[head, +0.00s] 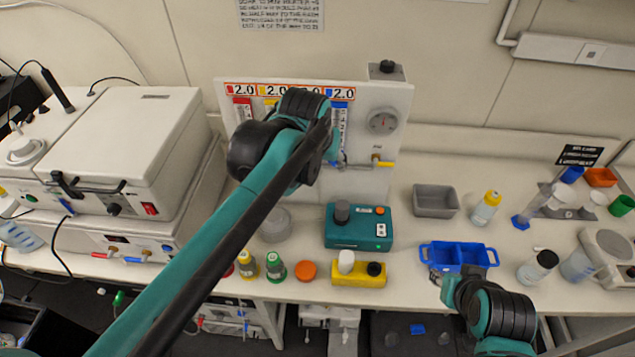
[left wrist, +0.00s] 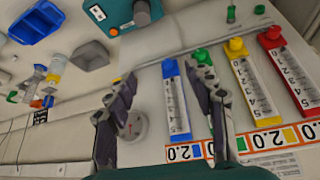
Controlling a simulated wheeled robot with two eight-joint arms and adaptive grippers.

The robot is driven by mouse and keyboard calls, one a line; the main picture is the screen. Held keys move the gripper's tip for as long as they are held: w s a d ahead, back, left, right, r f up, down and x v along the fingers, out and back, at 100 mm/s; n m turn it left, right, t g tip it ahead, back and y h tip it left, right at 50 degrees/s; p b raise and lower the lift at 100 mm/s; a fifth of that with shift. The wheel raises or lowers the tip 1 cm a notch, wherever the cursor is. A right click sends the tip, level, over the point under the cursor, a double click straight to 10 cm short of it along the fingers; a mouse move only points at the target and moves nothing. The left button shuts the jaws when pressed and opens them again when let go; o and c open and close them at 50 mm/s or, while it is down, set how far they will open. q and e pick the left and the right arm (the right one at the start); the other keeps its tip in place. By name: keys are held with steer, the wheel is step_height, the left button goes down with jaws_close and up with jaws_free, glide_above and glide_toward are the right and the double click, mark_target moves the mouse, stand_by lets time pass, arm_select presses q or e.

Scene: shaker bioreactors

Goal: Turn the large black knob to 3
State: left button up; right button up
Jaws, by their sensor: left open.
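A teal control box (head: 358,232) on the bench has a large black knob (head: 342,211) on its top left; I cannot read the knob's setting. The box shows partly at the top of the left wrist view (left wrist: 118,12), with its dark knob (left wrist: 141,9) cut by the edge. My left gripper (left wrist: 165,72) is open and empty, fingers spread in front of the flowmeter panel, away from the knob. In the head view my left arm hides most of it. My right gripper (head: 440,277) is by the blue tray; its jaws are too small to judge.
The upright panel (head: 400,100) carries coloured flowmeters, a dial gauge (head: 382,121) and a black-topped box (head: 387,70). A yellow block (head: 358,280), grey bin (head: 436,201) and blue tray (head: 490,256) stand near the teal box. A white shaker (head: 125,130) stands left.

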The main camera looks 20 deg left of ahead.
arm_select(q)
steer(key=shift+s+a+f+b, duration=0.2)
steer(key=shift+s+f+b, duration=0.05)
steer(key=shift+s+f, duration=0.25)
steer(key=shift+s+a+f+b, duration=0.15)
steer(key=shift+s+f+b, duration=0.05)
steer(key=shift+s+f, duration=0.3)
steer(key=shift+w, duration=0.1)
